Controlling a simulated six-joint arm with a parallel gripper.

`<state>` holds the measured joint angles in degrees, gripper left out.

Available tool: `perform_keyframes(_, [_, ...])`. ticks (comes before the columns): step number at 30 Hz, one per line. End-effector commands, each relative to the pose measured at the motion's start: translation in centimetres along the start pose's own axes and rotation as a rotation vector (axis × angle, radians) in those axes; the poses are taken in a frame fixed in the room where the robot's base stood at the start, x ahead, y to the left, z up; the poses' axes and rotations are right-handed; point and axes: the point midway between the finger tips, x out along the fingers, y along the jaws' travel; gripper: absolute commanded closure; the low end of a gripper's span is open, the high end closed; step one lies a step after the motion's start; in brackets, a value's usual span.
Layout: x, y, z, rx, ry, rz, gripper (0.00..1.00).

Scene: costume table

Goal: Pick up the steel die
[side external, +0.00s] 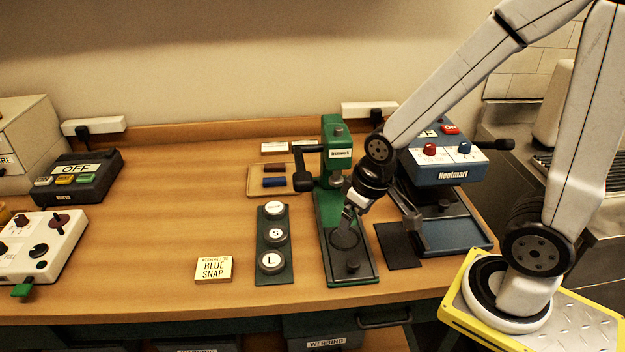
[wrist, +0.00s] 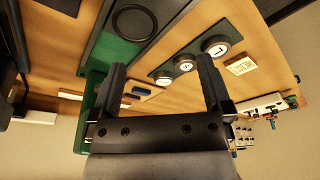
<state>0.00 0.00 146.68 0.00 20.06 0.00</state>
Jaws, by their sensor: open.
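Several round, pale-topped pieces sit in a row on a dark green strip (side external: 274,281), the near one marked L (side external: 271,262), the middle one marked S (side external: 277,234), the far one (side external: 274,208) too small to read. I cannot tell which, if any, is the steel die. The L piece (wrist: 217,47) and S piece (wrist: 185,65) also show in the wrist view. My gripper (side external: 348,222) is above the base of the green press (side external: 335,200), right of the strip. In the wrist view my gripper (wrist: 162,82) has its fingers wide apart, with nothing held between them.
A blue Heatmart machine (side external: 452,174) and a dark mat (side external: 399,245) stand to the right. A tray with red and blue bars (side external: 254,182) lies behind the strip. A BLUE SNAP card (side external: 213,270) lies to its left. The table's middle left is clear.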

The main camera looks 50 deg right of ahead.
Motion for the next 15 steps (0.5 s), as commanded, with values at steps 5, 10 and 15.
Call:
perform_keyframes(5, [-0.5,0.0,-0.2,0.0,0.004,0.0,0.0])
perform_keyframes(10, [-2.2,0.0,-0.7,0.0,0.006,0.0,0.0])
perform_keyframes(15, [-4.1,0.0,-1.1,0.0,0.004,0.0,0.0])
